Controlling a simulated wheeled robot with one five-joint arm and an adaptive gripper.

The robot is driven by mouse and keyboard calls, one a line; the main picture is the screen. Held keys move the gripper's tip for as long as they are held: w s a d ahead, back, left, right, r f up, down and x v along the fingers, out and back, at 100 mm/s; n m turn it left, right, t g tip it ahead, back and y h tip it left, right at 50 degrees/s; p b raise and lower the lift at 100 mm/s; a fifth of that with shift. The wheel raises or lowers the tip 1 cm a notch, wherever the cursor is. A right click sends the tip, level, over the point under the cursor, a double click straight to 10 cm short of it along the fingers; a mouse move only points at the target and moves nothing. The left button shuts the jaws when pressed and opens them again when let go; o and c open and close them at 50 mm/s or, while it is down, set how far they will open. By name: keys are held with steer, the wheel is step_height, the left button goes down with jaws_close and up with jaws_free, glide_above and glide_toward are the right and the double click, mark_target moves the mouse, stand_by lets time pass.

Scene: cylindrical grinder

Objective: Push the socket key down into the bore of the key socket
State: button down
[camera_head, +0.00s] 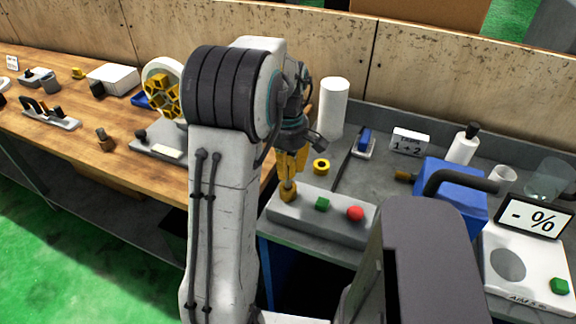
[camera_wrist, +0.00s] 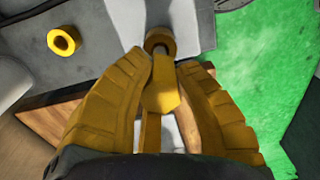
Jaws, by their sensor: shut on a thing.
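My gripper (camera_head: 289,172) has yellow fingers, points down over the left end of a grey control box (camera_head: 336,219), and is shut on the socket key. In the wrist view the key's yellow head (camera_wrist: 160,96) shows between my fingers (camera_wrist: 168,72). The key socket (camera_head: 288,195) is a brass-coloured ring on the box's left end. It also shows in the wrist view (camera_wrist: 160,38), straight beyond the key head, with a dark bore. The key's lower end is at the socket; I cannot tell how deep it sits in the bore.
A green button (camera_head: 323,204) and a red button (camera_head: 355,213) stand right of the socket. A loose yellow ring (camera_head: 322,166) lies on the grey bench behind. A blue machine (camera_head: 452,188) and a scale (camera_head: 522,268) stand right. A wooden bench (camera_head: 75,145) is left.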

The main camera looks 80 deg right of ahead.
steer(key=shift+f+b, duration=1.15)
steer(key=shift+f, duration=0.45)
steer(key=c, duration=1)
jaws_free()
step_height(320, 180, up, 12)
stand_by(0.3)
